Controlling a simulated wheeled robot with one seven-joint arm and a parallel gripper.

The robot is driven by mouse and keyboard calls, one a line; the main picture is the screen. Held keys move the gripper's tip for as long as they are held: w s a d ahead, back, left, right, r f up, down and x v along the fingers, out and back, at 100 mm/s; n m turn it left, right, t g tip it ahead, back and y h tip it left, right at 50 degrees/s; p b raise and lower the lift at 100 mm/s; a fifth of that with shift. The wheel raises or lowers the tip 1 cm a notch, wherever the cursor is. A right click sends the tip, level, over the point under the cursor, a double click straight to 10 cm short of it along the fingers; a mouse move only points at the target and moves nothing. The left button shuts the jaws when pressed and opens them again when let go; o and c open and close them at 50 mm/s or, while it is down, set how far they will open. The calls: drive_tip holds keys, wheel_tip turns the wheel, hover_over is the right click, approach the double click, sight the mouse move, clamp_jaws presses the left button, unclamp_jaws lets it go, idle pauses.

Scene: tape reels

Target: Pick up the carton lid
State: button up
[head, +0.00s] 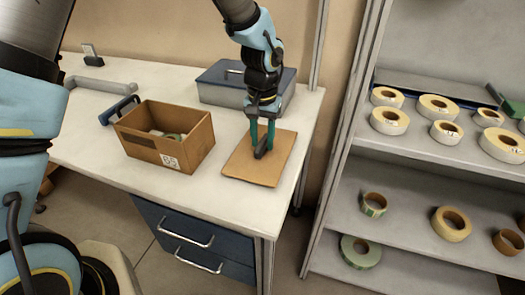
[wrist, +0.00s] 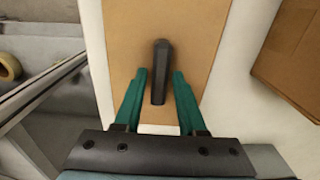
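The carton lid (head: 243,169) is a flat brown square lying on the white table, right of the open carton (head: 171,158). It has a dark bar handle (wrist: 160,72) standing on its middle. The lid also shows in the wrist view (wrist: 195,35). My gripper (head: 262,147) points down over the lid. In the wrist view its green fingers (wrist: 159,76) are open, one on each side of the handle, with a gap visible on both sides. I cannot tell the exact height of the fingertips.
The carton holds tape reels (head: 172,136). A grey-blue box (head: 222,88) stands behind the lid. A tape dispenser (head: 120,108) lies left of the carton. A shelf (head: 420,142) with several tape reels stands to the right, past the table's edge.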

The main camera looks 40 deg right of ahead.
clamp_jaws()
idle(0.4)
